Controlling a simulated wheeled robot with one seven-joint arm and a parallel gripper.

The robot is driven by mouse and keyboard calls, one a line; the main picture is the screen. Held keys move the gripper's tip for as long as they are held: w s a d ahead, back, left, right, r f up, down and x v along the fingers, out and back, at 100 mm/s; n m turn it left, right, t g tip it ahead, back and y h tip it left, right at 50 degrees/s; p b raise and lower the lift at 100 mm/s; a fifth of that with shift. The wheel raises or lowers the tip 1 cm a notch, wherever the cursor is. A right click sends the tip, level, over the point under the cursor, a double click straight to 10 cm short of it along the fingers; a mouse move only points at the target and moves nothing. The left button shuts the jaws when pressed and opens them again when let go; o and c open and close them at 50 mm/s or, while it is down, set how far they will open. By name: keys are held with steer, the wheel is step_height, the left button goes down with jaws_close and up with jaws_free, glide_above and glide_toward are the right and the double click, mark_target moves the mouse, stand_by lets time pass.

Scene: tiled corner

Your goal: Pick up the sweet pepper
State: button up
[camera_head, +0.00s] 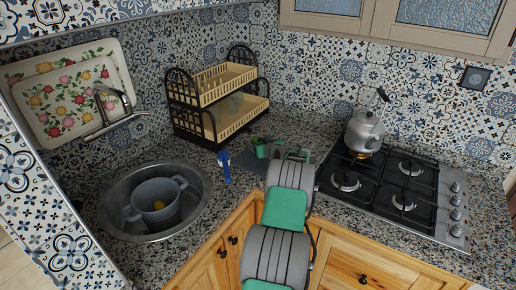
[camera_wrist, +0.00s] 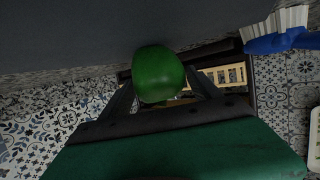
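The sweet pepper (camera_wrist: 158,74) is green and rounded. In the wrist view it sits between the two fingers of my gripper (camera_wrist: 160,88), filling most of the gap. In the head view a small green shape that looks like the pepper (camera_head: 260,149) is on the counter, on or above a dark mat and in front of the dish rack. My gripper (camera_head: 277,152) reaches it from the right, low over the counter. The finger inner faces are hard to see, so I cannot tell whether they touch the pepper.
A blue brush (camera_head: 224,166) stands left of the pepper and shows in the wrist view (camera_wrist: 278,38). The dish rack (camera_head: 222,100) is behind. A sink (camera_head: 114,184) holds a grey pot (camera_head: 158,203). A stove (camera_head: 398,190) with a kettle (camera_head: 365,130) is right.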

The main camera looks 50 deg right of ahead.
steer(key=c, duration=1.2)
steer(key=shift+r, duration=0.1)
